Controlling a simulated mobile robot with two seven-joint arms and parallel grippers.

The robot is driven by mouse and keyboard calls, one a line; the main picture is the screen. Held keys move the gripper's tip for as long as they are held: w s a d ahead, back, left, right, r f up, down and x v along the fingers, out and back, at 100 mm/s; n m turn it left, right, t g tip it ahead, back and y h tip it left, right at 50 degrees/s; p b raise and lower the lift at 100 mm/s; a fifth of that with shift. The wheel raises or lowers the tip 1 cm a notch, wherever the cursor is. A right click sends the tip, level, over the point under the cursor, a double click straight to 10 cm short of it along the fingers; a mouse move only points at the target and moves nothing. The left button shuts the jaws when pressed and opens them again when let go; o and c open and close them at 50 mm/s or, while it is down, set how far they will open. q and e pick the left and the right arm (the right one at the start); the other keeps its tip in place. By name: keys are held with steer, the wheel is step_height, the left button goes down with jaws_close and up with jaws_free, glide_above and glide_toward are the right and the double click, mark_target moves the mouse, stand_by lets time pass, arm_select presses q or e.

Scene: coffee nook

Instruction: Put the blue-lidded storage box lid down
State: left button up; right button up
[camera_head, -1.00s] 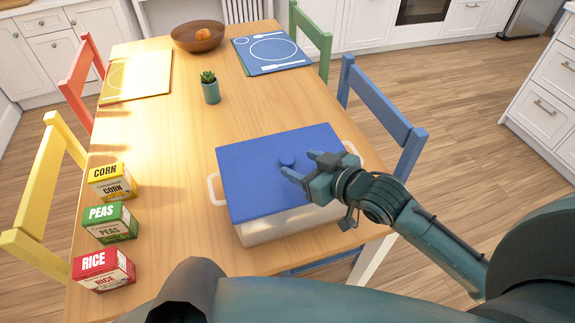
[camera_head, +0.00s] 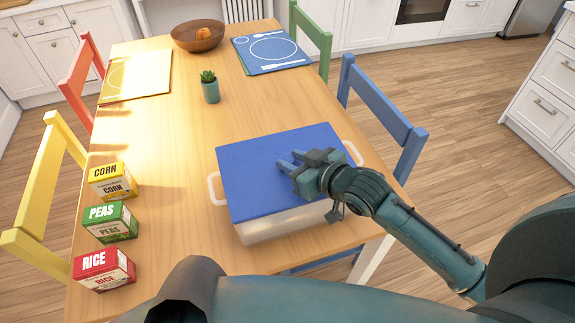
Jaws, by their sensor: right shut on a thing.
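The storage box (camera_head: 285,226) stands near the front of the wooden table, with a translucent body and white side handles. Its flat blue lid (camera_head: 250,180) rests over the top of the box and looks level. My right gripper (camera_head: 288,164) is at the middle of the lid, shut on the lid's small knob, which the fingers hide. Whether the lid is fully seated all round cannot be told. My left gripper is not in view.
Corn (camera_head: 112,181), peas (camera_head: 110,222) and rice (camera_head: 104,269) boxes stand along the table's left edge. A potted plant (camera_head: 210,88), a wooden bowl (camera_head: 198,37) and two placemats are farther back.

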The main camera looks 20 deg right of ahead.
steer(key=shift+c, duration=0.9)
